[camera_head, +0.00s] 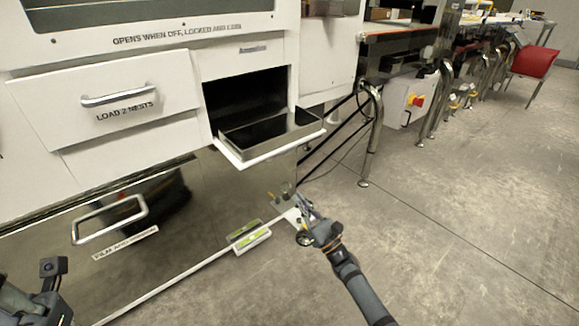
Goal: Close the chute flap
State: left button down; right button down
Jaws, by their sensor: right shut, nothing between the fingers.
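The chute flap (228,152) is a white panel that stands out from the front of the white machine, below a dark rectangular opening (240,93). A dark, shallow metal tray shape (270,138) lies on its inner side, so the flap is open. My right gripper (292,197) is shut and empty, below and to the right of the flap, apart from it. Its arm comes up from the bottom of the picture. Part of my left arm shows at the lower left corner, but its fingers do not show.
A drawer (92,98) marked "LOAD 2 NESTS" is left of the opening. A dark glossy lower door (160,240) with a metal handle is below. Conveyor legs (372,140) and a red chair (533,62) stand to the right. The concrete floor (470,220) at right is clear.

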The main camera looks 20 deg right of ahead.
jog(key=w+a+r+b, duration=0.1)
jog(key=w+a+r, duration=0.1)
jog(key=w+r, duration=0.5)
jog(key=shift+a+r, duration=0.4)
jog(key=shift+r, duration=0.4)
jog(key=shift+r, duration=0.1)
jog(key=shift+r+p, duration=0.15)
jog(key=shift+p, duration=0.55)
jog(key=shift+s+d+r+g+p, duration=0.15)
jog(key=shift+r+g+p, duration=0.25)
jog(key=shift+p, duration=0.65)
